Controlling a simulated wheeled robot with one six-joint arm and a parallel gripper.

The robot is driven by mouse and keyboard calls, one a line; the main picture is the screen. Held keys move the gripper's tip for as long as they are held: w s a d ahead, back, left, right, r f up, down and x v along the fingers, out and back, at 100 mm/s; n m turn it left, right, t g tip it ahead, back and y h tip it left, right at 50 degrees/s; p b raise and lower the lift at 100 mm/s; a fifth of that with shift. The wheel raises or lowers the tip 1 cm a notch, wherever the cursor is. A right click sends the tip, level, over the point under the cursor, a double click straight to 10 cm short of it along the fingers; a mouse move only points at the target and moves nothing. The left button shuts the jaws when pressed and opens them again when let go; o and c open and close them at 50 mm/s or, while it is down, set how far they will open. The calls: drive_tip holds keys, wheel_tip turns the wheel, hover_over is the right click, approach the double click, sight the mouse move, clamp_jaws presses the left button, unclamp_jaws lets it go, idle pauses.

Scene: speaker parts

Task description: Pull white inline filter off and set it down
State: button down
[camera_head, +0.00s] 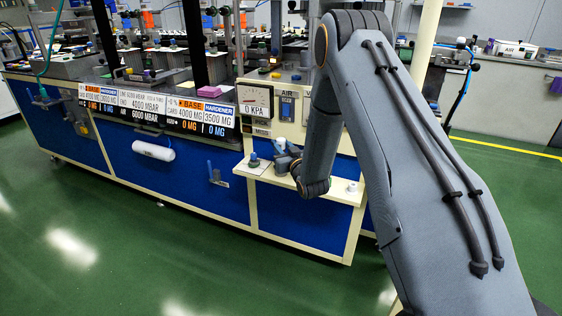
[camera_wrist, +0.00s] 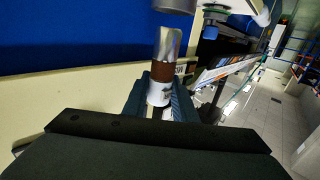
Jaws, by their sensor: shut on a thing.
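My gripper (camera_head: 285,161) is low over the cream shelf on the blue bench front in the head view. In the wrist view my gripper (camera_wrist: 160,100) has its dark fingers shut on the white part of a small cylinder, which I take as the white inline filter (camera_wrist: 159,94). A brown band and a shiny silver part continue beyond the white part. A dark grey round end (camera_wrist: 174,5) is just past the silver part; I cannot tell if they touch. In the head view the fingers and held piece are too small to separate clearly.
The cream shelf (camera_head: 311,191) carries a small white cylinder (camera_head: 352,187) at right and a dark-based knob (camera_head: 253,161) at left. A pressure gauge (camera_head: 255,100) is above. A white horizontal cylinder (camera_head: 153,150) is on the blue panel. The green floor in front is clear.

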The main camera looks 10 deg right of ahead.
sight(281, 138)
drive_tip(key=shift+r, duration=0.2)
drive_tip(key=shift+r+p, duration=1.15)
drive_tip(key=shift+r, duration=0.7)
